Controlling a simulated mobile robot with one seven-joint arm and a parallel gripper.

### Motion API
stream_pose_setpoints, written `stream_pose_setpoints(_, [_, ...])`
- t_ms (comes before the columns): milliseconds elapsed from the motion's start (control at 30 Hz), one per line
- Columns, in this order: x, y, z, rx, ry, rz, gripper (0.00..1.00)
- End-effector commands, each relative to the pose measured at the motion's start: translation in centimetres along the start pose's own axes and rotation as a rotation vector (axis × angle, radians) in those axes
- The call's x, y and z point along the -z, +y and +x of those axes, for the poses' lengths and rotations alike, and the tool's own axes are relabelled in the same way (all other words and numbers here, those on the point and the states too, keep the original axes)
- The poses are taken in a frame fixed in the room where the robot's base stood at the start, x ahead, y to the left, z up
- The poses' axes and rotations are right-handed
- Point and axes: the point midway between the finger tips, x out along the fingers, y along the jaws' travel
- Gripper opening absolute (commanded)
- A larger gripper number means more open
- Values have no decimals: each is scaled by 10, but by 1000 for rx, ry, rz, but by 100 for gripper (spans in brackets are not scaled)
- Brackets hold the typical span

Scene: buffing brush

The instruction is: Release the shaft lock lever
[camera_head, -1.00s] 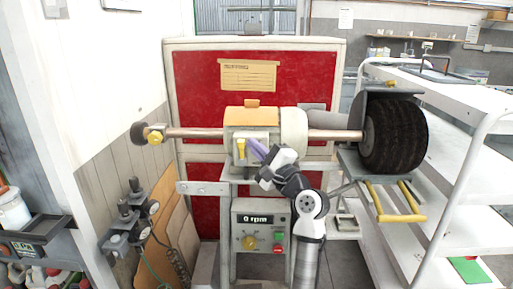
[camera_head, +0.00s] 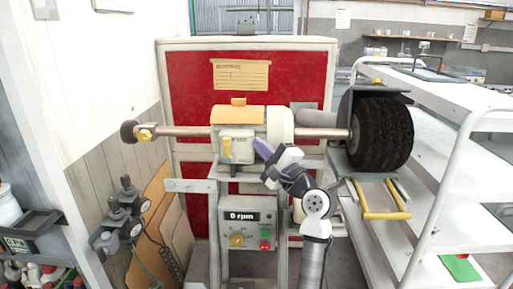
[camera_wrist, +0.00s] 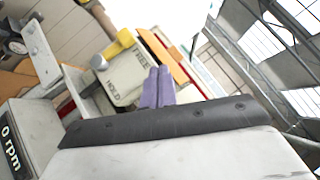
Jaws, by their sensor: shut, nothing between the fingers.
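The yellow shaft lock lever (camera_head: 227,147) is on the pale front plate (camera_head: 240,150) of the buffing machine's housing. In the wrist view, the lever (camera_wrist: 120,45) shows beside the plate's FREE and HOLD labels, next to a grey round knob (camera_wrist: 98,62). I cannot tell exactly which label it points to. My gripper (camera_head: 260,146), with purple fingers, is just right of the lever, in front of the plate's right edge. The fingers (camera_wrist: 160,80) are together and empty, apart from the lever.
The copper shaft (camera_head: 180,132) runs left from the housing. A large black brush wheel (camera_head: 382,133) is at its right end. A control box (camera_head: 246,228) reading 0 rpm is below. A white shelf rack (camera_head: 450,210) stands at the right.

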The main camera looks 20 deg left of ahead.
Motion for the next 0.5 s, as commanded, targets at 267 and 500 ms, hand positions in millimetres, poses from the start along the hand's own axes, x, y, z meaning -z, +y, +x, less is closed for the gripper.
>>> stream_pose_setpoints(267, [-1, -15, -60, 2, 4, -2, 0])
stream_pose_setpoints(500, [-3, -23, -78, 0, 3, 0, 0])
